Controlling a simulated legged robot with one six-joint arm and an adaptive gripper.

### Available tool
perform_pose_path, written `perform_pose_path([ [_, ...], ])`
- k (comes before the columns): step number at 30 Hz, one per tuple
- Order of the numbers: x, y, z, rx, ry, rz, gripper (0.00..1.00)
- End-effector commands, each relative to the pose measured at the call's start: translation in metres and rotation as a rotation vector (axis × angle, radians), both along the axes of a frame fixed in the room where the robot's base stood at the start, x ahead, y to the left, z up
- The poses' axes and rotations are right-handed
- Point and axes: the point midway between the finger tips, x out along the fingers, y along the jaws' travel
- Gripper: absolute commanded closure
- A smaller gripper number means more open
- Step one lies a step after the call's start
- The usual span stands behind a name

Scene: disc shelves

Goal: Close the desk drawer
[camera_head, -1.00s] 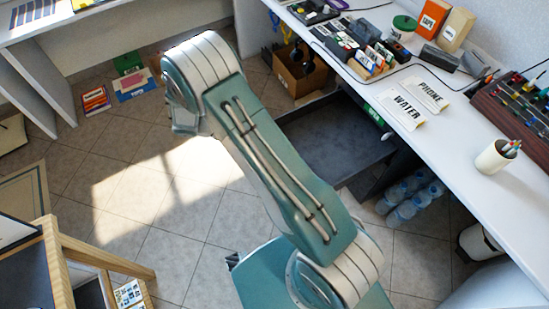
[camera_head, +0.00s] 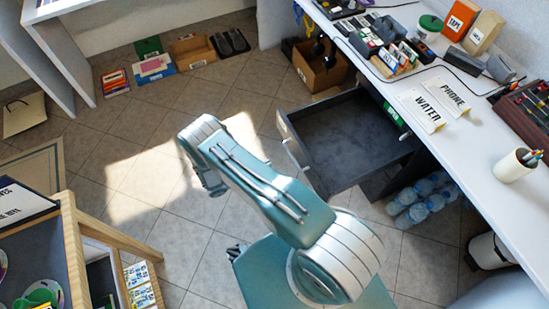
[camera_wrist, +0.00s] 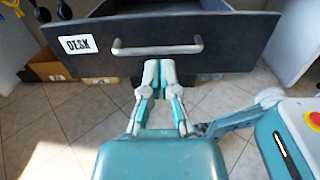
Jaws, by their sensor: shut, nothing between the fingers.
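The desk drawer (camera_head: 345,137) is pulled out from under the white desk (camera_head: 480,165) in the head view, with its dark, empty inside showing. In the wrist view its grey front (camera_wrist: 228,45) fills the top and carries a DESK label. A silver bar handle (camera_wrist: 140,50) crosses the front. My gripper (camera_wrist: 160,64) is shut and empty, with its fingertips in front of the drawer, just below the handle in the picture. I cannot tell whether they touch the drawer. In the head view, the fingers cannot be made out.
A cardboard box (camera_head: 318,68) stands behind the drawer. Water bottles (camera_head: 420,198) lie below the desk. A wooden-edged shelf (camera_head: 70,240) stands at lower left. The tiled floor (camera_head: 165,150) left of the drawer is clear.

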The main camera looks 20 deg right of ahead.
Motion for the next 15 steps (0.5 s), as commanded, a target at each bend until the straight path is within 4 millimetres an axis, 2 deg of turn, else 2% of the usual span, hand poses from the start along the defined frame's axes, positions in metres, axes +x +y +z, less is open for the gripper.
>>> perform_pose_path([
  [3,0.0,-0.024,0.0,0.0,0.001,-0.005,1.0],
  [15,0.002,-0.096,0.001,-0.001,0.0,-0.006,1.0],
])
